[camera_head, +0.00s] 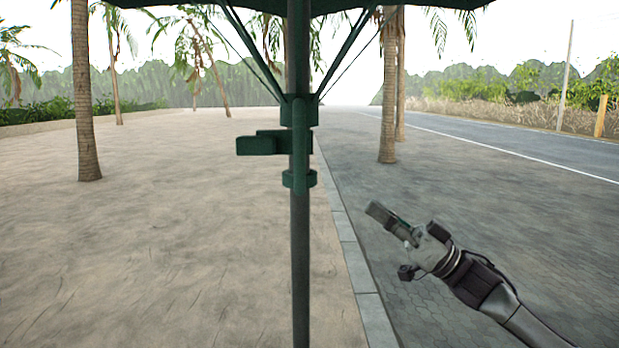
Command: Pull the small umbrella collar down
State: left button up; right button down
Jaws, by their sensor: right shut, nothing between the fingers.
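The umbrella's dark upright pole (299,262) runs down the middle of the head view. The green collar (300,143) sits around the pole in the upper half, with a flat green handle (262,145) sticking out to the left. Green struts (250,50) slope up from the collar to the spread dark green canopy (390,5) at the top edge. My right gripper (376,212) is at the right, lower than the collar and apart from the pole. It is shut and empty, pointing up and left. My left gripper is not in view.
Sandy ground (140,230) lies open on the left. A pale kerb (352,260) divides it from the paved walk on the right. Palm trunks (85,100) and a road (520,145) are farther back. The space between my right gripper and the pole looks clear.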

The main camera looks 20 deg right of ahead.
jog(key=s+a+r+n+g+y, duration=0.3)
jog(key=s+a+r+n+g, duration=0.2)
jog(key=s+r+g, duration=0.25)
jog(key=s+r+p+x, duration=0.1)
jog(key=p+x, duration=0.4)
jog(key=x, duration=0.5)
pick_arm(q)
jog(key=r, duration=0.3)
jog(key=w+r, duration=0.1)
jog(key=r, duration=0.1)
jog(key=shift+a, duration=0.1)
pick_arm(e)
jog(key=f, duration=0.5)
jog(key=shift+w, duration=0.3)
jog(key=shift+a, duration=0.15)
pick_arm(q)
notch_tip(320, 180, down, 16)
jog(key=b, duration=1.6)
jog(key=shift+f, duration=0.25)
pick_arm(e)
notch_tip(320, 180, down, 35)
jog(key=shift+s, duration=0.1)
